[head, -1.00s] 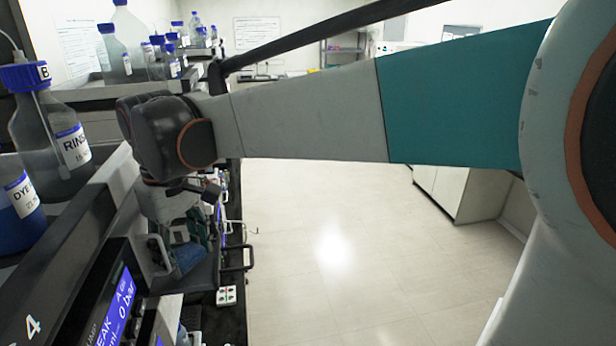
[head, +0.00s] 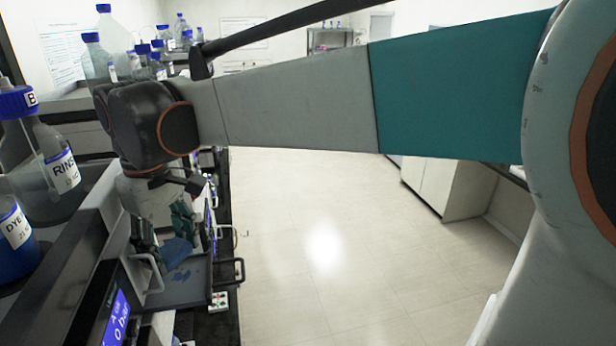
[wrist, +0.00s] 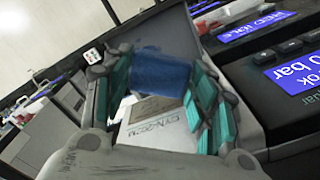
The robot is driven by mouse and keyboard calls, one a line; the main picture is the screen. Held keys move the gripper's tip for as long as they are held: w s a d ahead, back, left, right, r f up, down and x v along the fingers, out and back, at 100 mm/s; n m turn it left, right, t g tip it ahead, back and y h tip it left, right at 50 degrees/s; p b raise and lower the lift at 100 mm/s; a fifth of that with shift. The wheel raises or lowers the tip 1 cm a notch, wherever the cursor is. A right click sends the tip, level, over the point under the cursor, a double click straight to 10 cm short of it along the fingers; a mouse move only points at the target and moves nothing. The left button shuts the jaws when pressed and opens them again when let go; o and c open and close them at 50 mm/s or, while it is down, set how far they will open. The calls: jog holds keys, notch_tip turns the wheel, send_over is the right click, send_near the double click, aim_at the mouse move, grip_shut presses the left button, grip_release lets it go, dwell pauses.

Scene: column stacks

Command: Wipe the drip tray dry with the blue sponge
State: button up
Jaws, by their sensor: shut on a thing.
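The blue sponge (wrist: 160,74) sits between the green finger pads of my gripper (wrist: 158,90) in the wrist view. My gripper also shows in the head view (head: 166,228), pointing down with the sponge (head: 177,251) at its fingertips. The dark drip tray (head: 200,291) lies under it, with a handle at each side. Dark blue wet spots (head: 181,276) show on the tray just in front of the sponge. The tray also shows beyond the sponge in the wrist view (wrist: 177,36). I cannot tell whether the sponge touches it.
A pump unit with a lit blue screen (head: 119,317) stands close on the left. Bottles of rinse (head: 62,168) and dye (head: 15,228) stand above it. A small box with coloured buttons (head: 219,301) sits at the bench edge. The floor on the right is open.

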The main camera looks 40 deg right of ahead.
aim_at(171, 252)
jog(key=shift+s+r, duration=0.25)
jog(key=shift+r, duration=0.2)
jog(key=shift+s+r+p, duration=0.1)
jog(key=shift+r+p, duration=0.85)
jog(key=shift+r, duration=0.6)
